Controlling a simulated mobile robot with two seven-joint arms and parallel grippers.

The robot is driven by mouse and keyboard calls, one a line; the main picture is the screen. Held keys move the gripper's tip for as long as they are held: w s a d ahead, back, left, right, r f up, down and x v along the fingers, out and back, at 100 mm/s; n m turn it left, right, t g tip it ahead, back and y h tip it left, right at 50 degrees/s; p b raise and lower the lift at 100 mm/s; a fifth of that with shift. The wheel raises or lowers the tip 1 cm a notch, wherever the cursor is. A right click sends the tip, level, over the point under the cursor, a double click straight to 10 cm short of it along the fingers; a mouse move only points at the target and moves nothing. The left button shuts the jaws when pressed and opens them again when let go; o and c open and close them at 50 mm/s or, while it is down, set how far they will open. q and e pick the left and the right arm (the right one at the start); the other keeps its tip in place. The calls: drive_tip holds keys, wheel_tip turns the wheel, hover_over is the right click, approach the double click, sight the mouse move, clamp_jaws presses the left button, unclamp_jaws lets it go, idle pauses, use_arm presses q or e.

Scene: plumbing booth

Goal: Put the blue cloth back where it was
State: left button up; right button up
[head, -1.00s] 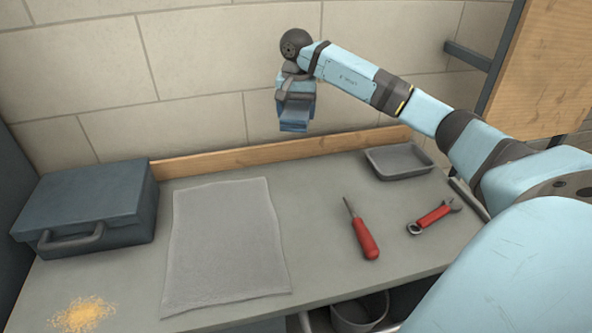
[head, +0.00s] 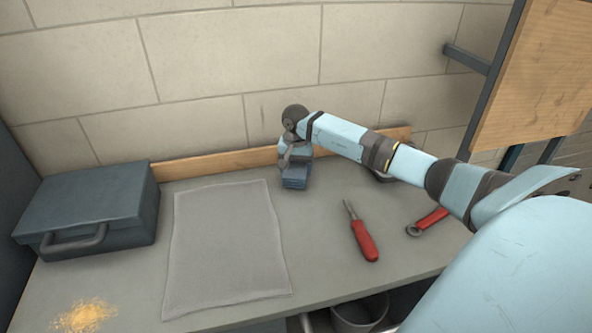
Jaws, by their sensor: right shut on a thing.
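A folded blue cloth (head: 295,181) is in my right gripper (head: 297,167) in the head view, at the back middle of the workbench. The right gripper is shut on the cloth and points down. The cloth is low, at or just above the bench top; I cannot tell whether it touches. It is just right of the grey mat's far corner. My left gripper is not in view.
A grey mat (head: 225,250) lies on the bench (head: 325,270). A dark toolbox (head: 90,205) stands at left, near yellowish crumbs (head: 85,316). A red screwdriver (head: 364,240) and a red wrench (head: 428,222) lie at right. My arm mostly hides a grey tray (head: 382,176).

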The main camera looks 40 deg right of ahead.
sight(296, 166)
drive_tip(key=shift+f, duration=0.75)
drive_tip(key=shift+f, duration=0.1)
drive_tip(key=o, duration=0.9)
wheel_tip(296, 166, up, 12)
drive_tip(key=shift+r+b, duration=0.15)
drive_tip(key=shift+b, duration=0.3)
